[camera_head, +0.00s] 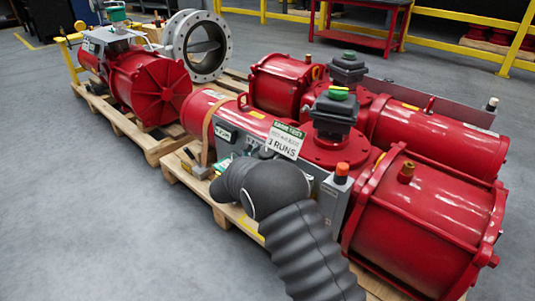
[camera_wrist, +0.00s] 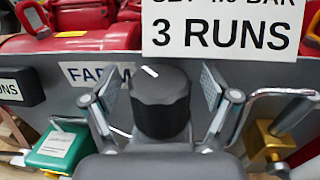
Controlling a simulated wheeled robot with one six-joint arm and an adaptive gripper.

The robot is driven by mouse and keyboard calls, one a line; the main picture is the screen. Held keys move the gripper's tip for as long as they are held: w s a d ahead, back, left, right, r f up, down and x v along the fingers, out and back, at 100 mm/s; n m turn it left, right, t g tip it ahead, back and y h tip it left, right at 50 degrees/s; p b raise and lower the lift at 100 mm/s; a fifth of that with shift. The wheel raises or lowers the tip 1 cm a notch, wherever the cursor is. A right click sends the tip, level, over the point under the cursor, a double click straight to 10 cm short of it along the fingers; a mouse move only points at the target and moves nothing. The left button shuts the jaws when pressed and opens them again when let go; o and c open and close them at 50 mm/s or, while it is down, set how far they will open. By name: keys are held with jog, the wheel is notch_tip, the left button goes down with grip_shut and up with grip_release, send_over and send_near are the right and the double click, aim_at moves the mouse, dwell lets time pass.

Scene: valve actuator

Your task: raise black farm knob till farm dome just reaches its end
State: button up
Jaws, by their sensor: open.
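The black knob (camera_wrist: 160,100) with a white pointer line stands on a grey panel in the wrist view, its line tilted to the upper left. A "FARM" label (camera_wrist: 92,75), partly covered by a finger, is just left of it. My gripper (camera_wrist: 160,88) is open, with one finger on each side of the knob and a gap visible on both sides. In the head view my dark arm hides the knob and fingers. Two black boxes with green domes, a near one (camera_head: 338,93) and a far one (camera_head: 349,55), top the red actuators; which is the farm dome I cannot tell.
A white "3 RUNS" sign (camera_head: 285,140) stands just above the knob. In the wrist view, a green box (camera_wrist: 62,148) is at lower left and a brass fitting (camera_wrist: 268,140) at right. Floor at left is clear.

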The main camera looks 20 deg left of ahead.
jog(key=c, duration=1.2)
jog(key=shift+f+h, duration=0.1)
jog(key=shift+h, duration=0.2)
